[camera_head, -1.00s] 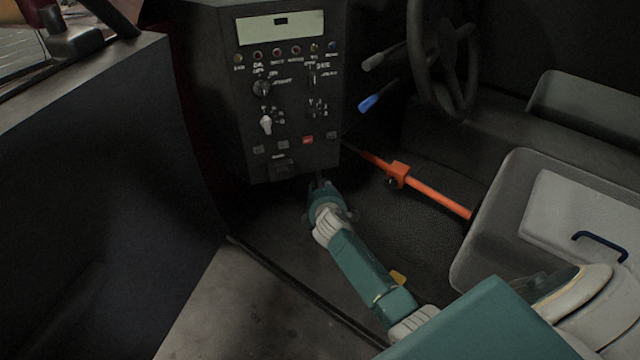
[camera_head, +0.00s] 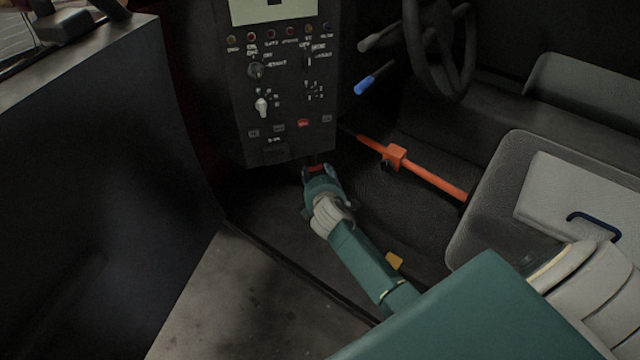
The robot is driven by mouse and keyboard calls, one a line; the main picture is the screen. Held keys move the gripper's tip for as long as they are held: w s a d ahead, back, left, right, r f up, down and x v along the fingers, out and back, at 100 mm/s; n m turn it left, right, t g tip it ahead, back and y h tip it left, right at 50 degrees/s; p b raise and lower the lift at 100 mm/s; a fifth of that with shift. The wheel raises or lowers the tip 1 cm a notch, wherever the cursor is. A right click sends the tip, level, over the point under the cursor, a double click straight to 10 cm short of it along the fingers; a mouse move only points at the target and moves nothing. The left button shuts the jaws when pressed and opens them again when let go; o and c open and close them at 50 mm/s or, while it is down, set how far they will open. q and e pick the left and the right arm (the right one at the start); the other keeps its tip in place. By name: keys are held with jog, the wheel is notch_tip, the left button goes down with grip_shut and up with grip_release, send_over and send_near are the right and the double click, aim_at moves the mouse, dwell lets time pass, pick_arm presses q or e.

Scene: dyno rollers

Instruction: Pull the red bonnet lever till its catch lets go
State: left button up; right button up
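A small red piece (camera_head: 316,169), which looks like the bonnet lever, shows just under the bottom edge of the black control console (camera_head: 285,158). My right gripper (camera_head: 317,173) is at it, reaching up from below, with the red piece between its fingertips. The fingers are small and dark here, so I cannot tell whether they are closed on it. The lever's mount and its catch are hidden under the console. My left gripper is not in view.
An orange bar with a block (camera_head: 395,156) runs diagonally to the right of the gripper. A blue-tipped stalk (camera_head: 366,85) and the steering wheel (camera_head: 440,60) are above it. A grey seat (camera_head: 485,200) stands at right, a dark panel (camera_head: 100,190) at left.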

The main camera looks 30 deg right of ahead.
jog(key=v, duration=0.9)
jog(key=shift+w+a, duration=0.1)
